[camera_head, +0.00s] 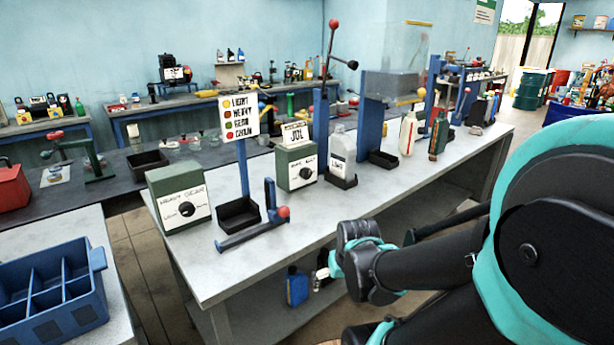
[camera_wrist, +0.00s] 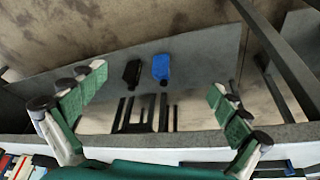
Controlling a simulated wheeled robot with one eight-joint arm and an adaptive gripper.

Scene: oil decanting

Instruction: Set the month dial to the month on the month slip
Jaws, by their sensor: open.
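A green-sided box with a white front and a dark round knob (camera_head: 306,172) stands on the light workbench, left of a white jug. Small lettering on its front is hard to read. A white slip (camera_head: 295,132) on top of this box appears to read JUL. The knob's pointer is too small to read. My gripper (camera_wrist: 158,80) is open and empty in the wrist view, its green-padded fingers wide apart above the bench's lower shelf. In the head view my wrist is low, in front of the bench edge, and the fingers are hard to make out. The dial is not in the wrist view.
A second green box (camera_head: 179,196) with a knob stands further left. A sign on a blue post (camera_head: 243,160), a black tray (camera_head: 238,214) and a red-knobbed lever (camera_head: 282,212) stand between. A white jug (camera_head: 342,152) is on the right.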

